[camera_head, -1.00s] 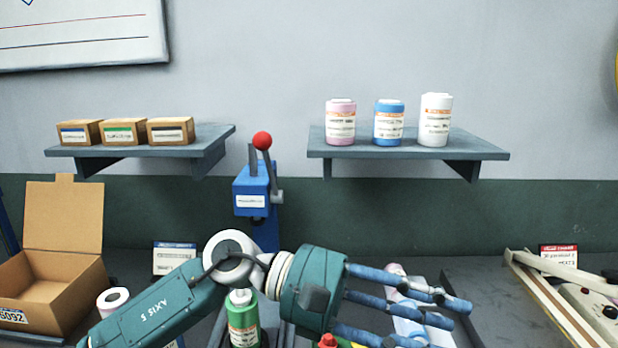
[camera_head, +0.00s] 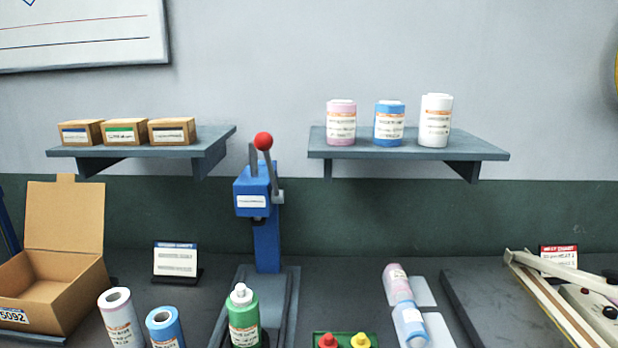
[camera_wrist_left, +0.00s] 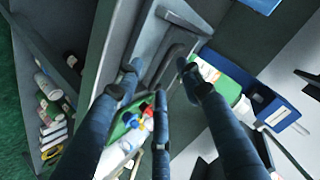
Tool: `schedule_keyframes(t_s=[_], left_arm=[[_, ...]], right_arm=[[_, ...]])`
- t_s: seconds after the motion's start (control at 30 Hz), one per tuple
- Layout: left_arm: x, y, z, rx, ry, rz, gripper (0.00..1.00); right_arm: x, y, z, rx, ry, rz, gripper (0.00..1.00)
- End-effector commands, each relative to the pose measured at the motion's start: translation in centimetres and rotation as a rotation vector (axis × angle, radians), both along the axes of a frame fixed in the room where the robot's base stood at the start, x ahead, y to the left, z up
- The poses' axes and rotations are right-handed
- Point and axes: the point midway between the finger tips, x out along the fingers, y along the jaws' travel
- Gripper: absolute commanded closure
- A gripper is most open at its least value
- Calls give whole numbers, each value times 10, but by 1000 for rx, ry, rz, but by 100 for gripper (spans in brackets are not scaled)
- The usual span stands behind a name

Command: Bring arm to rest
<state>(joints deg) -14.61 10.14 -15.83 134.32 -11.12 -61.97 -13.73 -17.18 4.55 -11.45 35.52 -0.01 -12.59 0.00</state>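My left arm and gripper do not show in the head view now. In the left wrist view my left gripper (camera_wrist_left: 160,82) has its blue fingers spread apart, with nothing held between them. Beyond the fingers are a tilted view of the bench and a green and white bottle-like shape, partly hidden by a finger. My right gripper is in neither view.
Shelves above carry small boxes (camera_head: 125,132) and jars (camera_head: 389,124).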

Motion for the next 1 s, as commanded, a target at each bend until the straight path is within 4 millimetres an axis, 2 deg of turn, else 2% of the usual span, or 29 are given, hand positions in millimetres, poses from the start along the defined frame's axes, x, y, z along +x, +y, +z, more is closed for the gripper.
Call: schedule_keyframes(t_s=[0.03, 0.1, 0.2, 0.4, 0.53, 0.57, 0.7, 0.87, 1.0], left_arm=[[-25, 7, -24, -42, 97, 44, 62], [-58, 16, -50, -92, 217, 101, 62], [-99, 24, -77, -143, 358, 169, 62], [-171, 33, -110, -211, 578, 282, 62], [-214, 37, -122, -241, 698, 346, 62], [-219, 37, -127, -245, 716, 356, 62], [-206, 35, -167, -238, 724, 352, 62], [-201, 33, -217, -232, 743, 351, 62], [-204, 33, -273, -224, 767, 350, 62]], right_arm=[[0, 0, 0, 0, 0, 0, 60], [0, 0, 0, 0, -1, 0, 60], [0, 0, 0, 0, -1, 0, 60], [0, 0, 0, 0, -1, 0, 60], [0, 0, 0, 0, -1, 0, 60], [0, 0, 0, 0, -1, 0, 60], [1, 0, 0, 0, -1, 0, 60], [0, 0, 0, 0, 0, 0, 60], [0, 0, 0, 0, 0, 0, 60]])
